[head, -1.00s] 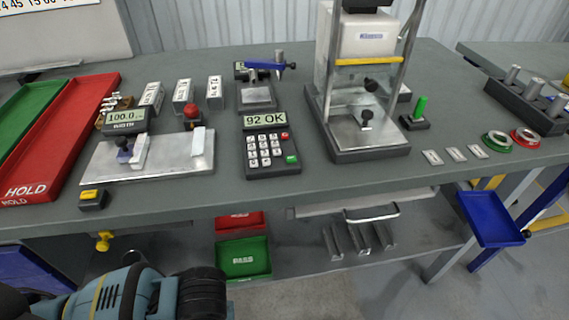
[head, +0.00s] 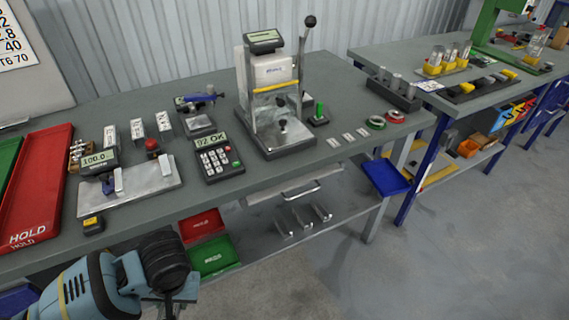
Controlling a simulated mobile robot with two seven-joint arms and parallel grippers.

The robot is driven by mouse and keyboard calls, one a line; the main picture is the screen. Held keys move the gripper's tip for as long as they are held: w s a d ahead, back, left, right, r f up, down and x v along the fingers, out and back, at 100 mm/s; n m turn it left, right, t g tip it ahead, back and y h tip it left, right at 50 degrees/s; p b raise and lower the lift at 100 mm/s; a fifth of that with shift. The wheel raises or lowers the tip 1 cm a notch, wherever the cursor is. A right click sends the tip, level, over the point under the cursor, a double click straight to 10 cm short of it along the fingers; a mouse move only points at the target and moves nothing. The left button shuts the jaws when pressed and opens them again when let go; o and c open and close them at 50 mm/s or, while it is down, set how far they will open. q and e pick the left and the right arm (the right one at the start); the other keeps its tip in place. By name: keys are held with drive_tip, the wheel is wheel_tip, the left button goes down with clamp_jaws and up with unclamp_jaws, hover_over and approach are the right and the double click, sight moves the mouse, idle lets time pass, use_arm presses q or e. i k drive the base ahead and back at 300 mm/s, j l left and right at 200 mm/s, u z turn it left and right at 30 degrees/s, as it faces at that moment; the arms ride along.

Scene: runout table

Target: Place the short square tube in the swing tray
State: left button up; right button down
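The blue swing tray (head: 386,179) hangs at the right front corner of the near bench, below the top, and looks empty. Several short metal pieces stand in a row behind the scale: a left one (head: 109,138), a middle one (head: 137,130) and a right one (head: 163,125), with dark marks on them. I cannot tell which piece is the short square tube. My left gripper (head: 178,302) is at the bottom left, in front of the bench and mostly cut off; its fingers do not show clearly. My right gripper is out of view.
The bench holds a red HOLD tray (head: 38,185), a scale plate (head: 135,188), a keypad (head: 217,158) and a tall lever press (head: 275,100). Red and green trays (head: 212,254) sit on the lower shelf. A second bench (head: 440,60) stands at right. The floor in front is clear.

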sight(385, 178)
drive_tip(key=i+l+u, duration=0.45)
drive_tip(key=l, duration=2)
drive_tip(key=k+l+u, duration=0.2)
drive_tip(key=l+u, duration=0.25)
drive_tip(key=l, duration=2)
drive_tip(key=i, duration=0.45)
